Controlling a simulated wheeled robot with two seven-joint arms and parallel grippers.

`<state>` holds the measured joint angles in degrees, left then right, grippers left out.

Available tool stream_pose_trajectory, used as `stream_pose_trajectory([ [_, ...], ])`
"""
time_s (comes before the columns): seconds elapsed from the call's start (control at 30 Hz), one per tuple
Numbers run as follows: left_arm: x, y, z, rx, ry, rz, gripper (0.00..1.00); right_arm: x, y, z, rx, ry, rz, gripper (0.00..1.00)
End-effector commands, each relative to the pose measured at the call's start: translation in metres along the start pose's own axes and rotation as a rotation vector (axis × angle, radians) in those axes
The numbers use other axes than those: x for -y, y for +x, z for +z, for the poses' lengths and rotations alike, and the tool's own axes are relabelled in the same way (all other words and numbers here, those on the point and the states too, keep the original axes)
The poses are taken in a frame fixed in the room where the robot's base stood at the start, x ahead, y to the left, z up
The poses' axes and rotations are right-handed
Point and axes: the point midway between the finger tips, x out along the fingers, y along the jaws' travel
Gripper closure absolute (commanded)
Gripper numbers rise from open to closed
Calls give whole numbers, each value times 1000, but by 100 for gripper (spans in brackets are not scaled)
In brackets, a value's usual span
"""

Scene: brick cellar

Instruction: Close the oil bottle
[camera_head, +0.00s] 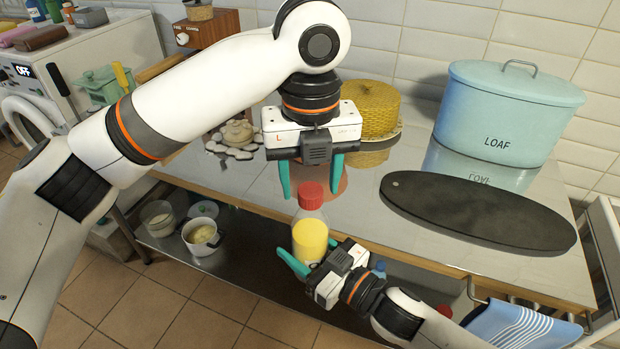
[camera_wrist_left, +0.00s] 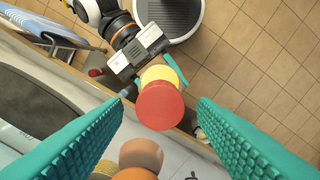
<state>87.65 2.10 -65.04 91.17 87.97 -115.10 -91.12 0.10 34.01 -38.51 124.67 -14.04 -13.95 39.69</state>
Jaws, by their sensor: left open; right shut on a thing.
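The oil bottle (camera_head: 309,240) is upright, with yellow contents and a red cap (camera_head: 311,196) on top. I cannot tell how tightly the cap sits. My right gripper (camera_head: 312,254) is shut on the bottle's body and holds it in front of the counter's edge. My left gripper (camera_head: 311,177) is open, pointing down just above the cap, with a finger on either side of it. In the left wrist view the red cap (camera_wrist_left: 160,105) lies between the teal fingers and hides most of the yellow bottle (camera_wrist_left: 161,74).
The steel counter (camera_head: 360,222) holds a dark oval board (camera_head: 478,212), a blue LOAF bin (camera_head: 508,115), a yellow woven basket (camera_head: 376,108) and a terracotta-coloured round thing (camera_head: 338,186) behind the bottle. A white pot (camera_head: 201,236) stands on the shelf below. A striped towel (camera_head: 525,327) hangs at lower right.

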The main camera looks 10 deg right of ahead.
Motion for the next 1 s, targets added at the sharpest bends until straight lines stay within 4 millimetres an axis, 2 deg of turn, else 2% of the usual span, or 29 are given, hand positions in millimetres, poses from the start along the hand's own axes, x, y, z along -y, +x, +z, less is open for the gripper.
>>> stream_pose_trajectory([
  [0.1, 0, -19, 0, -5, -2, 0, 48, 0, 0, 2, 3, 0, 0, 100],
  [0.23, 0, -32, 0, -3, -2, 0, 48, 0, 0, 1, 3, 0, 0, 100],
  [0.53, 0, -37, 0, 0, 0, 0, 48, 0, 0, 2, 3, 0, 0, 100],
  [0.67, 0, -37, 0, 0, -14, 0, 51, 0, 0, 2, 3, 0, 0, 100],
  [0.77, 0, -38, 0, -2, -86, 0, 51, 0, 0, 2, 3, 0, 0, 100],
  [0.87, 0, -40, 0, -2, -237, -1, 51, 0, 0, 2, 3, 0, 0, 100],
  [1.0, 0, -45, 0, -5, -554, -2, 51, 0, 0, 2, 3, 0, 0, 100],
])
